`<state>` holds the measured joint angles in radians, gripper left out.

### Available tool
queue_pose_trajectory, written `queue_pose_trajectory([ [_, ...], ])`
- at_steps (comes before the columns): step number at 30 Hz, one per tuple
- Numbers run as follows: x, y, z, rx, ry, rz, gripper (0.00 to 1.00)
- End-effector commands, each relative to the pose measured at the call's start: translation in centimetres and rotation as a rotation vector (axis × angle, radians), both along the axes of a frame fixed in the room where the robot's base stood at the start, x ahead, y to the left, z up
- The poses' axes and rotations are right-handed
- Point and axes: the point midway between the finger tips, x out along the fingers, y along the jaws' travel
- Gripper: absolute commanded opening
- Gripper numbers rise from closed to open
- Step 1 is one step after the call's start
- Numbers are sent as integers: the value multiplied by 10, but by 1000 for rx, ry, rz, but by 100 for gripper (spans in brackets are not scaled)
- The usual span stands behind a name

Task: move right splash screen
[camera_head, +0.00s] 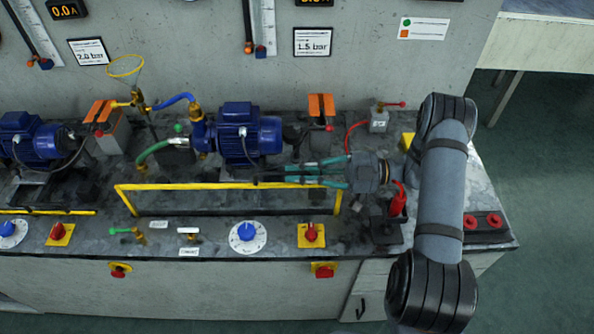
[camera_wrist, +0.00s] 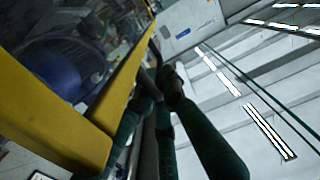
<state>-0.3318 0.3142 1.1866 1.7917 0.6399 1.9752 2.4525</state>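The right splash screen (camera_head: 200,186) is a see-through panel in a yellow frame, standing upright in front of the right blue pump motor (camera_head: 249,135). In the wrist view its yellow frame (camera_wrist: 62,130) fills the left side, very close to the camera. My gripper (camera_head: 283,174) comes in from the right with its teal fingers pointing left, at the right part of the frame's top bar. In the wrist view the dark green fingers (camera_wrist: 160,82) lie just right of the frame, tips near each other. I cannot tell whether the bar is between them or touching.
A red handle (camera_head: 397,200) stands just below my wrist. A valve with a red lever (camera_head: 380,117) is behind it. Knobs and switches, including a white dial (camera_head: 248,236) and a red knob (camera_head: 311,234), line the bench front. Another pump (camera_head: 32,140) is at left.

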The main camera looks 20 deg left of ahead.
Motion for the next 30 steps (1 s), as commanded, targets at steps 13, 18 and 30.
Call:
queue_pose_trajectory([
  [13, 0, 0, 0, 1, 1, -1, 28],
  [18, 0, 0, 3, 1, 0, -1, 28],
  [30, 0, 0, 69, 1, -4, 0, 28],
])
